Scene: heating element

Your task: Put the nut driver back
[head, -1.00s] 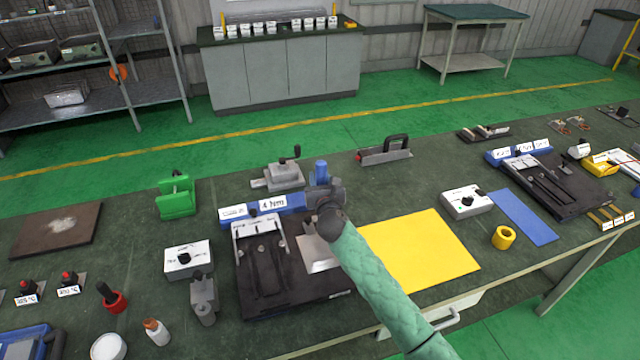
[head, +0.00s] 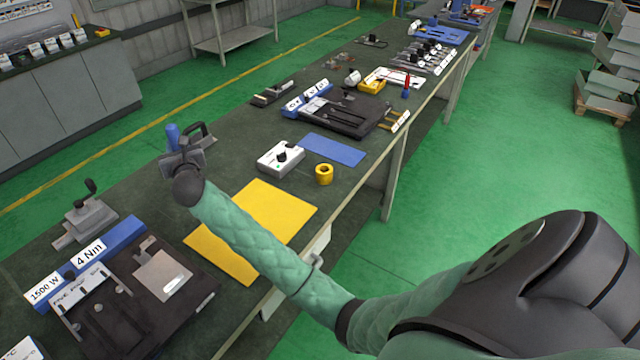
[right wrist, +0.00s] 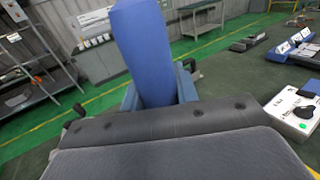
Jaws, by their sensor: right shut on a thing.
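The nut driver shows as a blue handle (head: 172,134) standing up out of my right gripper (head: 181,154). In the right wrist view the blue handle (right wrist: 145,50) rises between the blue-grey jaws, tilted slightly. My right gripper is shut on it and is above the bench, left of the yellow sheet (head: 262,222) in the head view. The tool's lower part is hidden behind the gripper and wrist. My left gripper is not in view.
A black fixture (head: 120,318) with a blue "4 Nm" bar (head: 95,252) stands near left. Behind the sheet are a white box with a knob (head: 279,160), a yellow ring (head: 324,175), a blue mat (head: 333,149) and a second black fixture (head: 352,118).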

